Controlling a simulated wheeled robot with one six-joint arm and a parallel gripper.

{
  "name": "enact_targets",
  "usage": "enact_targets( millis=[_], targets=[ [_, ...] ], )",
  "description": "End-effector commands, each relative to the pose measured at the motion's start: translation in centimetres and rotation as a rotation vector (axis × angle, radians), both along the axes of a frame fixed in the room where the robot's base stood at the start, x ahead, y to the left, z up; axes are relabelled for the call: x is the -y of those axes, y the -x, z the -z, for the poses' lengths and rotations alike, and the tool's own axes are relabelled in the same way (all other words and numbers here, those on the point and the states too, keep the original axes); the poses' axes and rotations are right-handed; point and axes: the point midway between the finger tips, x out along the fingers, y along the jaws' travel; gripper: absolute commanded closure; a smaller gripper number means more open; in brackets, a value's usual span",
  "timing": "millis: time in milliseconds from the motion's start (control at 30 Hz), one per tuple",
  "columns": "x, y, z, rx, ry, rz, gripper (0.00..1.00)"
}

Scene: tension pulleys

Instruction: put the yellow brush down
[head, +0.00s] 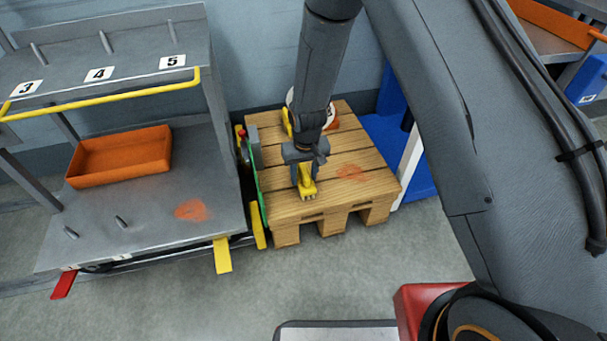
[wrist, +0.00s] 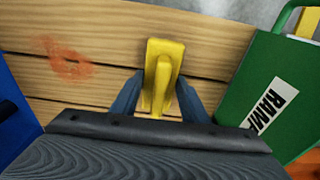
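The yellow brush (head: 307,188) is at my gripper (head: 304,172), over the front part of the wooden pallet (head: 285,210). In the wrist view the yellow brush (wrist: 162,62) stands out between the two dark fingers of my gripper (wrist: 160,88). The fingers sit close along both of its sides, and my gripper looks shut on it. Pallet boards (wrist: 110,45) lie behind the brush. I cannot tell whether the brush touches the boards. Its lower part is hidden by my gripper in the wrist view.
A green ramp board (wrist: 255,85) stands along the pallet's left edge in the head view. Left of it is a grey trolley (head: 130,220) with an orange bin (head: 120,157). A blue structure (head: 415,165) stands right. Bare boards with an orange mark (head: 350,172) lie right of my gripper.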

Motion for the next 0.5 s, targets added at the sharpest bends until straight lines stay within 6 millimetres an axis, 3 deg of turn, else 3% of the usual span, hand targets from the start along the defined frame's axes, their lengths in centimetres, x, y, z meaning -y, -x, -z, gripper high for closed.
enact_targets(
  millis=[100,367,500],
  targets=[
    [0.0,0.0,0.0,0.0,0.0,0.0,0.43],
    [0.0,0.0,-0.1,0.0,0.0,0.0,0.43],
    [0.0,0.1,-1.1,0.001,0.0,0.0,0.43]
  ],
)
